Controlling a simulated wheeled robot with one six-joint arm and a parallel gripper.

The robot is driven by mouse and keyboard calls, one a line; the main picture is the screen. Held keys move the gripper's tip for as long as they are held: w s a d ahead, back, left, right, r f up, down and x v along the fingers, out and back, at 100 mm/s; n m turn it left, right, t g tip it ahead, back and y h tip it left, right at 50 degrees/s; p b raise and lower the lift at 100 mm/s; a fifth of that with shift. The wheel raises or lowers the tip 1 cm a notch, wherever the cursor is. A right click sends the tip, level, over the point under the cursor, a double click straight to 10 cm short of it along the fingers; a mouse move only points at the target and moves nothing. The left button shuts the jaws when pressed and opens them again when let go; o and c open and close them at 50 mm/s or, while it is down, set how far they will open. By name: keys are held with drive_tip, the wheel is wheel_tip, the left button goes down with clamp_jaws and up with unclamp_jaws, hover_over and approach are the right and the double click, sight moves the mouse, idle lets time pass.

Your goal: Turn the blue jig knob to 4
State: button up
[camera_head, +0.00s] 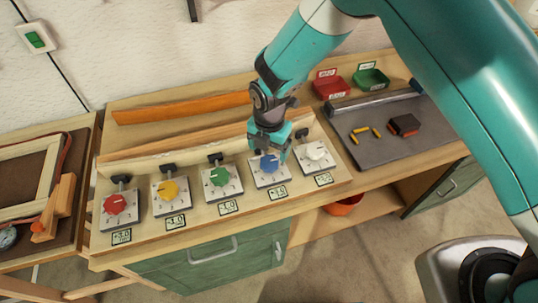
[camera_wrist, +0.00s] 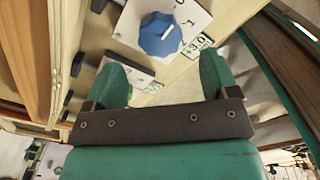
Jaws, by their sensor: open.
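The blue knob (camera_head: 268,163) sits on a white dial plate, second from the right in a row of knobs on the wooden bench. In the wrist view the blue knob (camera_wrist: 160,34) shows a white pointer line on its face. The label beside its plate (camera_wrist: 198,45) seems to read 3.0; its sign is unclear. My gripper (camera_head: 268,148) is right at the blue knob and partly covers it in the head view. In the wrist view my gripper (camera_wrist: 162,75) has its green fingers apart with nothing between them, and the knob lies beyond the fingertips.
The red (camera_head: 115,204), yellow (camera_head: 168,190), green (camera_head: 217,177) and white (camera_head: 315,150) knobs stand in the same row. Orange lath (camera_head: 180,107) lies behind. A grey mat (camera_head: 375,150) with small parts lies right, near red (camera_head: 331,86) and green (camera_head: 370,78) bins.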

sight(269, 161)
wheel_tip(269, 161, down, 6)
drive_tip(key=shift+r+p, duration=0.1)
drive_tip(key=shift+p, duration=0.6)
drive_tip(key=c, duration=0.9)
